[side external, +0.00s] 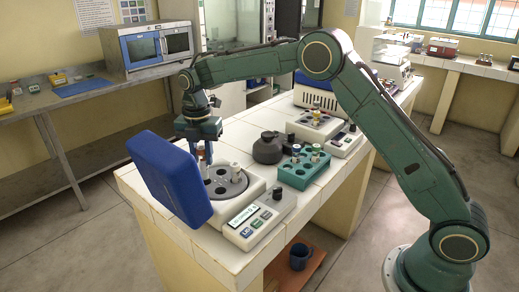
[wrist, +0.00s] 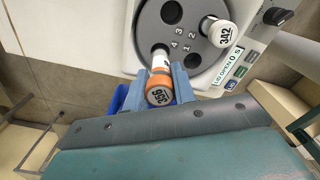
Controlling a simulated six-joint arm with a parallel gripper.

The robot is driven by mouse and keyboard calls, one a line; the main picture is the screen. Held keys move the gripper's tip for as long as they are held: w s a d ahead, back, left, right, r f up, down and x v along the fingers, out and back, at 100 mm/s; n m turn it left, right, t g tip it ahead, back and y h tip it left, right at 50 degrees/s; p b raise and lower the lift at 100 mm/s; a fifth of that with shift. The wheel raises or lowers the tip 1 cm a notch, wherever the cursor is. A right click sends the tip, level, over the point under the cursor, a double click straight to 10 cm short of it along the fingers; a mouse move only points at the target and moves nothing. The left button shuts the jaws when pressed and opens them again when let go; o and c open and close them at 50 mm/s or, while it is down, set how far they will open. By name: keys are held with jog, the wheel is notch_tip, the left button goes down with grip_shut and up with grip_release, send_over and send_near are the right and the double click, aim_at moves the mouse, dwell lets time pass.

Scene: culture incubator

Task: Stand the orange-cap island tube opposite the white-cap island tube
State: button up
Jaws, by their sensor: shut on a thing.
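My gripper (wrist: 160,84) is shut on the orange-cap tube (wrist: 158,96), holding it near the cap. The tube's lower end points at the left hole of the grey rotor (wrist: 181,62); I cannot tell whether it is in the hole or just above it. The white-cap tube (wrist: 221,33), marked 302, stands in the rotor's right hole, across the centre from the orange-cap tube. The other two holes in view look empty. In the side view my gripper (side external: 202,154) is over the left part of the rotor, and the white-cap tube (side external: 235,171) stands to the right.
The centrifuge's blue lid (side external: 168,178) stands open, close at the left of my gripper. A control panel (side external: 256,216) is at the front. A teal rack (side external: 303,172) with tubes and a dark round vessel (side external: 268,148) stand to the right on the bench.

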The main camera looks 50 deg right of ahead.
aim_at(204, 169)
jog(key=shift+f, duration=0.15)
jog(key=shift+f, duration=0.75)
jog(key=shift+f, duration=0.3)
dwell(0.4)
jog(key=shift+f, duration=1.25)
jog(key=shift+f, duration=0.15)
jog(key=o, duration=1.4)
jog(key=shift+r, duration=3.75)
